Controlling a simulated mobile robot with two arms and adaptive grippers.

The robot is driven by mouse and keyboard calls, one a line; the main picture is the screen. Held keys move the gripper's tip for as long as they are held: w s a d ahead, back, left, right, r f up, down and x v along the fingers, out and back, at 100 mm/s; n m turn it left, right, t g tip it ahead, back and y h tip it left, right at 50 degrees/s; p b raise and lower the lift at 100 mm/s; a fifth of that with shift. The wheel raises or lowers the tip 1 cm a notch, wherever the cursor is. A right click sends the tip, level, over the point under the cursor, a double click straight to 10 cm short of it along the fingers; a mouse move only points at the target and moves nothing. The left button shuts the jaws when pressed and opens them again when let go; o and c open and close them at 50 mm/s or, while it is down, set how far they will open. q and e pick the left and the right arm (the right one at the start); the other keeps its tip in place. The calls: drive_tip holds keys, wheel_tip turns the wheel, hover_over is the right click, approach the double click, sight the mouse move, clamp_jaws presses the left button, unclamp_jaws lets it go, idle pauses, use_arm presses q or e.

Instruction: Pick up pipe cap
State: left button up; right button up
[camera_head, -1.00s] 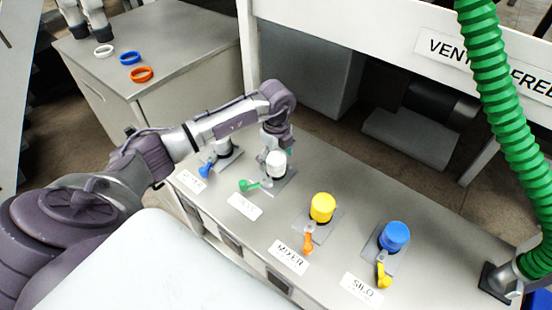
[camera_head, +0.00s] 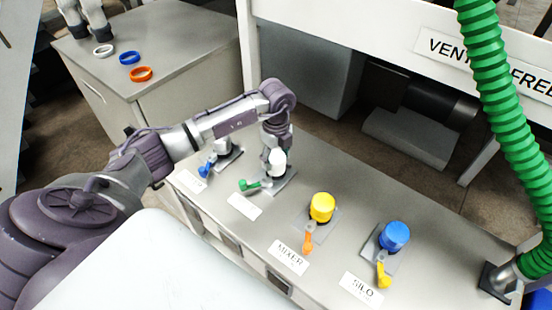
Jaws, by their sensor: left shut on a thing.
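My left gripper (camera_head: 276,150) comes down from above at the second pipe stub from the left and is shut on the white pipe cap (camera_head: 277,163). The fingers and wrist hide much of the cap. The cap is at its stub, above a green valve handle (camera_head: 250,186); I cannot tell whether it is clear of the stub. A yellow cap (camera_head: 322,206) and a blue cap (camera_head: 395,235) sit on the two stubs to the right. My right gripper is not in view.
The grey bench (camera_head: 345,185) carries the stubs, with blue, orange and yellow handles and labels in front. A thick green hose (camera_head: 505,120) hangs at the right. White, blue and orange rings lie on the side cabinet (camera_head: 185,45) at the back left.

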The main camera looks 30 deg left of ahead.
sight(276, 156)
use_arm(q)
drive_tip(key=shift+w+r, duration=0.1)
drive_tip(key=shift+r, duration=0.35)
wheel_tip(276, 156, up, 3)
drive_tip(key=shift+f+b, duration=0.1)
drive_tip(key=shift+b, duration=0.55)
drive_tip(key=s+d+r+b, duration=0.1)
drive_tip(key=s+d+r, duration=0.5)
drive_tip(key=d, duration=0.3)
drive_tip(key=shift+s+d+r+b, duration=0.3)
drive_tip(key=shift+s+d+r, duration=0.05)
drive_tip(key=shift+s+r, duration=0.1)
